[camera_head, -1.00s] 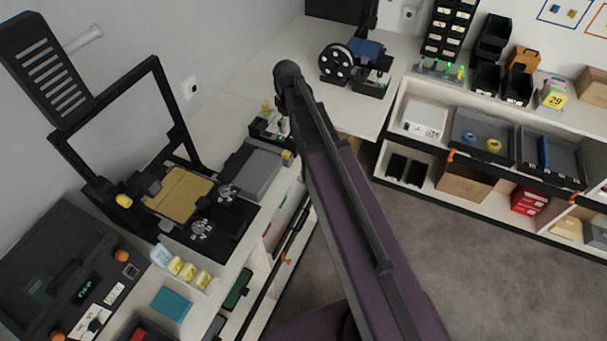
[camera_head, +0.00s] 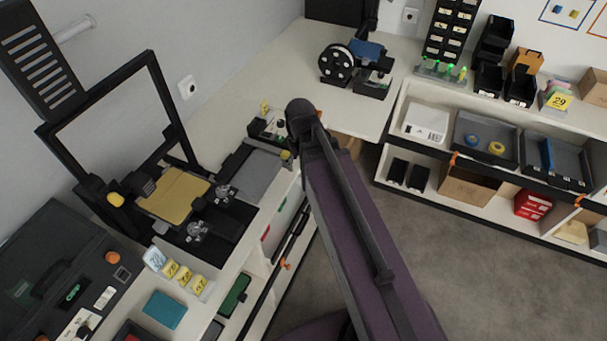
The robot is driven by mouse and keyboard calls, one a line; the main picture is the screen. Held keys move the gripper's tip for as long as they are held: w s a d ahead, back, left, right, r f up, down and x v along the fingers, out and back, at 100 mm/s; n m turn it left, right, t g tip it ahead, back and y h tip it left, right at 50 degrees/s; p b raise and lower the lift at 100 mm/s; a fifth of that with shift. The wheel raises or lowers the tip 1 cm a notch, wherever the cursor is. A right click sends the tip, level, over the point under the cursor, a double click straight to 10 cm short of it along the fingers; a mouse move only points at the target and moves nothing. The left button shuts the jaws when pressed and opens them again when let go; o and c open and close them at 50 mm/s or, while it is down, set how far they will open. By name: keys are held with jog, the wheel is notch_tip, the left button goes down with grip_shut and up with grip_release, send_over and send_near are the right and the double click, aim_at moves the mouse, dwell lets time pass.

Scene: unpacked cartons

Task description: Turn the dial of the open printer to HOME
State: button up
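The open-frame printer (camera_head: 157,75) stands on the left bench, with a black upright frame and a gold bed (camera_head: 172,195). Two small silver round parts, one toward the back (camera_head: 224,192) and one toward the front (camera_head: 197,230), sit on its dark base beside the bed. A yellow knob (camera_head: 115,200) is at the frame's left foot. I cannot tell which of these is the dial, and no HOME mark is readable. My purple arm link crosses the middle, its dark joint end by the bench's right edge. My gripper is not in view.
A black case (camera_head: 40,262) with an orange knob (camera_head: 113,257) lies at lower left. Yellow-labelled blocks (camera_head: 170,269) and a teal pad (camera_head: 164,309) are near the bench edge. A smaller machine with a spool (camera_head: 337,63) stands at the back. The grey floor (camera_head: 470,270) is clear at right.

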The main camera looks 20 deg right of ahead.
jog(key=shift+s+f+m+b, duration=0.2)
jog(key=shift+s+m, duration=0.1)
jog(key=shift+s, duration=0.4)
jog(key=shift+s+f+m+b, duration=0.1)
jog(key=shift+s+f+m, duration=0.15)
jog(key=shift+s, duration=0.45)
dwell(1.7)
